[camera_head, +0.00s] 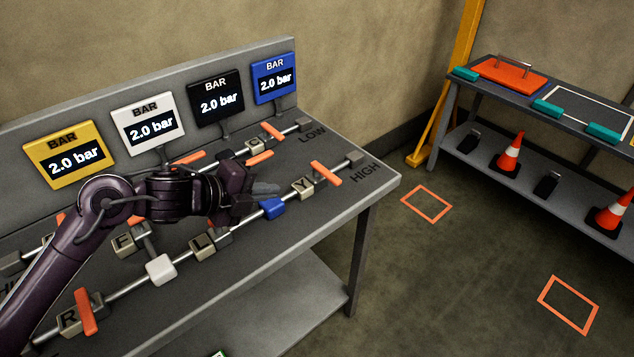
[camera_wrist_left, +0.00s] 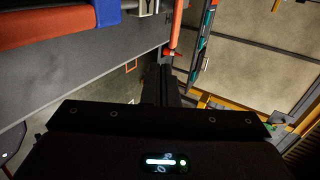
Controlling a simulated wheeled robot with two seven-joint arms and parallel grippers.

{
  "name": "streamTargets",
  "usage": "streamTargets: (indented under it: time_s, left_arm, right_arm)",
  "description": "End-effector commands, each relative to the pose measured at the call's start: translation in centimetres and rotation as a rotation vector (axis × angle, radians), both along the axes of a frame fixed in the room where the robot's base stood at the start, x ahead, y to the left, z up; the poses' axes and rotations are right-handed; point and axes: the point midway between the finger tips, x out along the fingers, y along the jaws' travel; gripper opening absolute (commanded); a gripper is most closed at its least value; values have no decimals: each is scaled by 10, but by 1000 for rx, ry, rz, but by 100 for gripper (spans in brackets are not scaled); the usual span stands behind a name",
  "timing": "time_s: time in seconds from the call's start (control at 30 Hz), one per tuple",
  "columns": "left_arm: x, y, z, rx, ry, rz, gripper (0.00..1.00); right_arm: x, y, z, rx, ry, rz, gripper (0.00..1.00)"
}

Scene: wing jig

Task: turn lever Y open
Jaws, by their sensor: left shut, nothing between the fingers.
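The block marked Y (camera_head: 302,187) sits on the front pipe near its HIGH end. Its orange lever (camera_head: 325,173) is just right of the block and lies crosswise to the pipe. My left gripper (camera_head: 272,188) is shut and empty, to the left of block Y and above the bench, apart from the lever as far as I can tell. In the left wrist view its dark fingers (camera_wrist_left: 161,85) are together and point away over the floor. I cannot identify lever Y for certain in that view. My right gripper is not in view.
A blue block (camera_head: 272,208) sits on the front pipe left of Y. Block L (camera_head: 202,247), a white block (camera_head: 160,269) and block R (camera_head: 68,320) are further left. The lever of block C (camera_head: 259,158) is behind. Several gauges reading 2.0 bar line the back panel (camera_head: 20,140).

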Motion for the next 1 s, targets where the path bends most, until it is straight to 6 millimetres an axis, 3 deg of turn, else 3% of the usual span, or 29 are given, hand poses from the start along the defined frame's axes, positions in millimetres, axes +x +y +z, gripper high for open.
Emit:
streamTargets:
  time_s: [0.37,0.77,1.0]
  left_arm:
    - [11,-10,-6,-6,2,3,0]
    - [61,-62,-47,-6,5,3,0]
    - [85,-84,-48,-3,1,5,0]
  right_arm:
    - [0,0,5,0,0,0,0]
    - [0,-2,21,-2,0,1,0]
    - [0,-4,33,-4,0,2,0]
